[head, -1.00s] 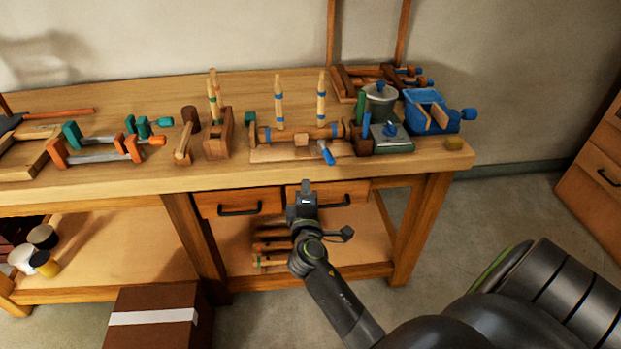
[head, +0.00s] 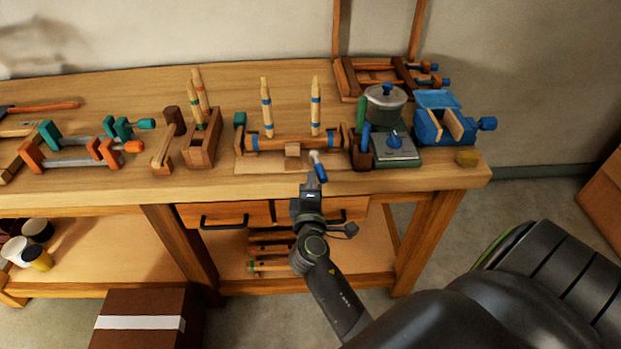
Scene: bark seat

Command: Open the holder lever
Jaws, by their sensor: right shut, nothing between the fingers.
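The wooden holder (head: 268,143) stands near the bench's front edge, with a crossbar and two upright pegs with blue bands. Its lever (head: 319,170) has a pale upper end and a blue grip that points down toward the front. My right gripper (head: 311,182) is just in front of the bench edge, shut and empty. Its tip appears right beside the lower end of the blue grip and overlaps it closely in the picture. I cannot tell whether they touch. My left gripper is out of view.
A grey box with a pot (head: 385,103) and a blue vise (head: 440,122) stand right of the holder. A wooden block with pegs (head: 202,145) and clamps (head: 95,152) stand to the left. Drawers with black handles (head: 225,222) sit under the bench top (head: 130,196).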

